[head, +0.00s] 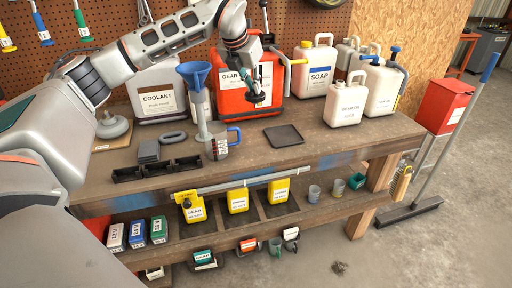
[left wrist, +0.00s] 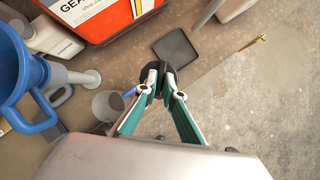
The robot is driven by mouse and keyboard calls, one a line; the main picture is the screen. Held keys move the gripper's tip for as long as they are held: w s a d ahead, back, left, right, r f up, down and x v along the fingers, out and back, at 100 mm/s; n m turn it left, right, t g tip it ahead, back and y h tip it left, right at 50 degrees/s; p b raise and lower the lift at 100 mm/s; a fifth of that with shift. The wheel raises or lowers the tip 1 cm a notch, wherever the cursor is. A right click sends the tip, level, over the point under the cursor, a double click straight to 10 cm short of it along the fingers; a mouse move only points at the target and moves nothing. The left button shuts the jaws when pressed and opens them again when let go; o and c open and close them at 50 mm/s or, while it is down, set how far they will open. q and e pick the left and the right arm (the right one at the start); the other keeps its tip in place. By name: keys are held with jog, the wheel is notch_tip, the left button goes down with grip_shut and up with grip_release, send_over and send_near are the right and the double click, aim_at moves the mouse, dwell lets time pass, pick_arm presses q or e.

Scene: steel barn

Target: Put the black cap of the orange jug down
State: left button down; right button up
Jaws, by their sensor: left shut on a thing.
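The orange jug (head: 279,108), labelled GEAR, stands at the back of the bench. In the left wrist view its lower part (left wrist: 105,27) shows at the top. My left gripper (head: 260,100) is in front of the jug's label. The cap is held above the bench. A flat, empty black tray (head: 284,136) lies on the bench to the right of the gripper; it also shows in the left wrist view (left wrist: 177,48). My right gripper is out of view.
A blue funnel (head: 194,77) and a grey measuring jug with a blue handle (head: 218,148) stand left of the tray. White jugs, one labelled SOAP (head: 317,74), stand right of the orange jug. The bench top (head: 345,145) right of the tray is clear.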

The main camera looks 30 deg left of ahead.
pick_arm(q)
jog(key=shift+a+f+b, duration=0.1)
jog(key=shift+f+b, duration=0.35)
jog(key=shift+f, duration=9)
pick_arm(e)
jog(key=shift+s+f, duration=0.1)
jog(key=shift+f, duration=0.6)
pick_arm(q)
jog(key=shift+f, duration=0.15)
jog(key=c, duration=2.2)
grip_release()
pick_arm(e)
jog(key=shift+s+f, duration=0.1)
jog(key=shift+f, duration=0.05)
pick_arm(q)
jog(key=shift+o, duration=0.2)
